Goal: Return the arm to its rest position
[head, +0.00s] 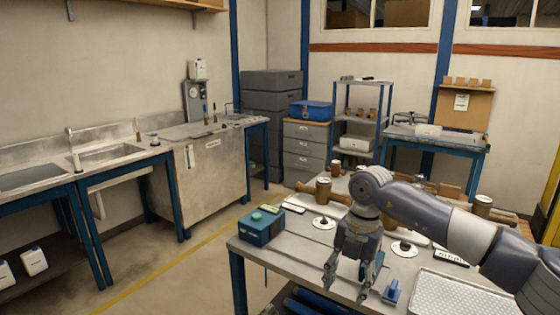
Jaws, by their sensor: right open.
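My right arm comes in from the right edge and reaches over the grey workbench (288,262). My right gripper (346,290) points down near the bench's front edge. Its fingers are apart and nothing shows between them. Whether the fingertips touch the bench top I cannot tell. My left arm and gripper are not in the picture.
A blue-green box (262,228) stands at the bench's left corner. Brass meters (323,190) and white discs (324,223) lie behind the gripper. A small blue clamp-like piece (392,291) and a perforated tray (455,298) are to its right.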

